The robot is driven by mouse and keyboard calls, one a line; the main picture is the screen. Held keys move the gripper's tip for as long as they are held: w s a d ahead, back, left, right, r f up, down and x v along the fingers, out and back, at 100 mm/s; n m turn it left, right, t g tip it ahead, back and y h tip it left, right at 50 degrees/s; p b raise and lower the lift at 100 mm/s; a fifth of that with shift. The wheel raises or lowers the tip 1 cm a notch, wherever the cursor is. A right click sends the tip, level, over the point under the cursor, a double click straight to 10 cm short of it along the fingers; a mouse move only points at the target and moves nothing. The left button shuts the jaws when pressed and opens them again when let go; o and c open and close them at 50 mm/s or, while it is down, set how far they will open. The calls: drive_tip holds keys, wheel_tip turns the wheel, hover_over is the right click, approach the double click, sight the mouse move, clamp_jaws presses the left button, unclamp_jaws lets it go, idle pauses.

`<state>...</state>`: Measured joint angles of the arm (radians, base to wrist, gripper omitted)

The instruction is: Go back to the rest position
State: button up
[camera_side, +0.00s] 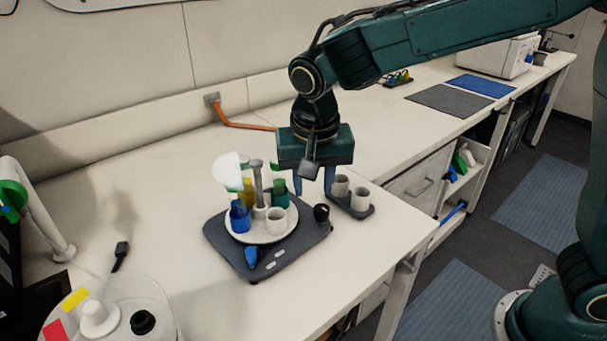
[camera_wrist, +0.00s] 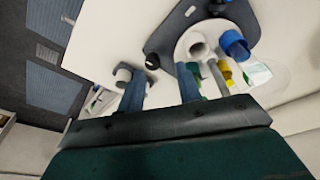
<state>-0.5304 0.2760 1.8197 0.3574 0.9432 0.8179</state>
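My gripper (camera_side: 313,184) hangs pointing down over the bench, between a round white plate on a dark base and a small dark holder. Its two blue-grey fingers stand apart with nothing between them; the wrist view also shows the gripper (camera_wrist: 160,82) open and empty. In the wrist view the left finger overlaps the small holder's cups and the right finger overlaps the plate's edge. I cannot tell the exact height of the fingertips above the bench.
The white plate (camera_side: 255,236) carries a blue vessel (camera_side: 240,217), a white cup (camera_side: 276,221), yellow and green vessels and a grey post. Its dark base (camera_side: 222,243) has a black knob (camera_side: 321,212). The small holder (camera_side: 352,209) bears two white cups. Bench behind is mostly clear.

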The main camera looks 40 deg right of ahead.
drive_tip(key=s+d+r+n+t+y, duration=0.1)
drive_tip(key=s+d+r+n+t, duration=0.15)
drive_tip(key=s+d+r, duration=0.65)
drive_tip(key=s+d+f+n, duration=0.1)
drive_tip(key=s+d+n, duration=0.1)
drive_tip(key=s, duration=0.4)
drive_tip(key=s+d+f+n+t, duration=0.1)
drive_tip(key=s+d+n, duration=0.1)
drive_tip(key=s+d, duration=0.3)
drive_tip(key=shift+s+f+y, duration=0.25)
drive_tip(key=shift+s+y, duration=0.15)
drive_tip(key=shift+s, duration=0.6)
drive_tip(key=shift+o, duration=0.3)
